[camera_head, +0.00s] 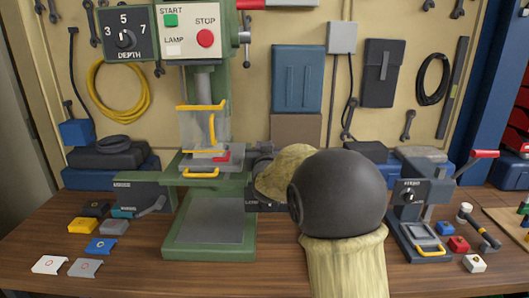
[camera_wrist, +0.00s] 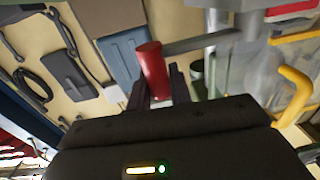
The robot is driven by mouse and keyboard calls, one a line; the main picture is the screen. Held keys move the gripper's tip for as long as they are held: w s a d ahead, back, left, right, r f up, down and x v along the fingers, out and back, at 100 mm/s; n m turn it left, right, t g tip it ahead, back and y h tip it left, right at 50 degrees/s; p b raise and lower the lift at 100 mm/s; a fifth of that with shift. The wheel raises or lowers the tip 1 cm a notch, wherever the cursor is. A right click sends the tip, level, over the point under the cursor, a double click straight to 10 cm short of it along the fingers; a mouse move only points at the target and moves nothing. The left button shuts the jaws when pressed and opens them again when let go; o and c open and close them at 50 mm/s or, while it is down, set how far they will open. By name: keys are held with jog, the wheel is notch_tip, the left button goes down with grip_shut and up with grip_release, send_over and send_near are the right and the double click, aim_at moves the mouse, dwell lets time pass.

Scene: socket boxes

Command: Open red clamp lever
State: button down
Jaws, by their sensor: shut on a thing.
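The red clamp lever's grip (camera_wrist: 152,70) is a red cylinder on a grey rod (camera_wrist: 202,44) in the wrist view. The rod runs from the grip to the right, toward the drill press. My gripper (camera_wrist: 159,88) is shut on the red grip, with one dark finger on each side of it. In the head view a small red part (camera_head: 222,157) shows on the press table beside the clear guard. My arm hides my fingers and the held grip in that view.
The green drill press (camera_head: 180,225) stands left of my arm, with a clear yellow-edged guard (camera_head: 197,128) and a yellow handle (camera_head: 201,174). The guard's yellow bar is close by in the wrist view (camera_wrist: 297,88). Several small blocks lie at the left; a small press (camera_head: 412,205) stands at the right.

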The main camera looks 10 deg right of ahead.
jog(key=shift+w, duration=0.1)
dwell(0.3)
jog(key=c, duration=1.3)
grip_release()
jog(key=s, duration=0.5)
jog(key=s+a+b, duration=0.1)
jog(key=s, duration=0.5)
jog(key=s+a+b, duration=0.1)
jog(key=s, duration=0.5)
jog(key=shift+s+a, duration=0.1)
jog(key=shift+a, duration=0.1)
